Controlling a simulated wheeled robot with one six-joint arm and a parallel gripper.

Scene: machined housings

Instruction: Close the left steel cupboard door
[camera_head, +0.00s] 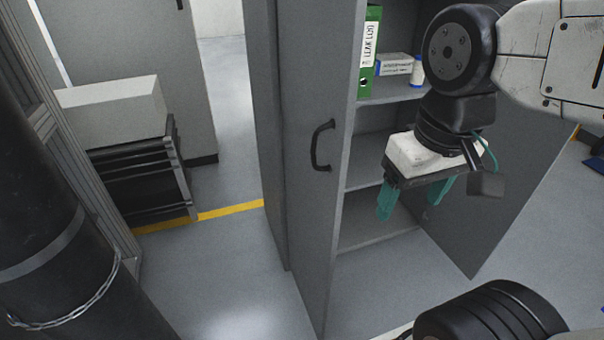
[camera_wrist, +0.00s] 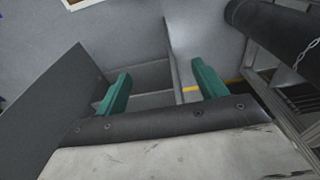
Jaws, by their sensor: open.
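The left steel cupboard door (camera_head: 338,210) stands open, swung out toward me, with its outer face and black bar handle (camera_head: 322,146) showing in the head view. In the wrist view it shows as a narrow, nearly edge-on grey strip (camera_wrist: 180,68) between the fingers. My gripper (camera_head: 412,197), with teal fingers, is open and empty. It hangs in front of the cupboard opening, to the right of the left door and its handle, apart from both in the picture. In the wrist view the gripper (camera_wrist: 160,86) has a wide gap between its fingers.
The right cupboard door (camera_head: 500,215) also stands open. Shelves hold a green binder (camera_head: 368,55), a small box (camera_head: 394,66) and a white bottle (camera_head: 417,74). A dark drawer unit (camera_head: 140,170) stands left. The floor left of the left door is clear, crossed by a yellow line (camera_head: 230,210).

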